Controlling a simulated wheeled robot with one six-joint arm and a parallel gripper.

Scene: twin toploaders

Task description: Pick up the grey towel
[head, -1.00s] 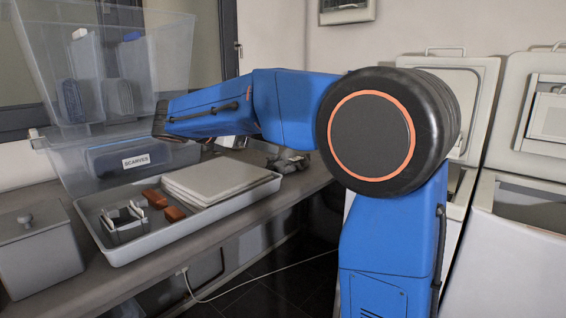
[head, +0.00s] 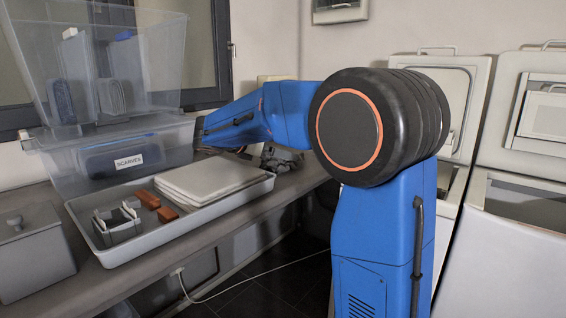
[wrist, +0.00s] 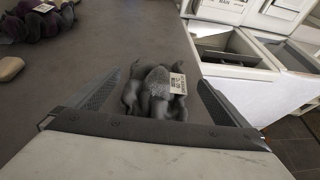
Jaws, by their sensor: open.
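The grey towel (wrist: 157,92) is a crumpled dark grey bundle with a white printed tag on its right side. It lies on the worktop in the wrist view. In the head view a grey bundle (head: 282,160) shows on the worktop under my forearm, partly hidden. My gripper (wrist: 158,80) is open in the wrist view, with one finger on each side of the towel and visible gaps between. I cannot tell how far above the worktop the fingertips are. In the head view my gripper is hidden behind the arm.
A tray (head: 190,215) holds folded cloth, brown blocks and a small caddy. A clear bin (head: 165,150) labelled SCARVES and a grey lidded box (head: 30,255) stand nearby. A dark purple bundle (wrist: 38,20) and a beige lump (wrist: 10,68) lie left. Two white toploaders (head: 520,235) stand right.

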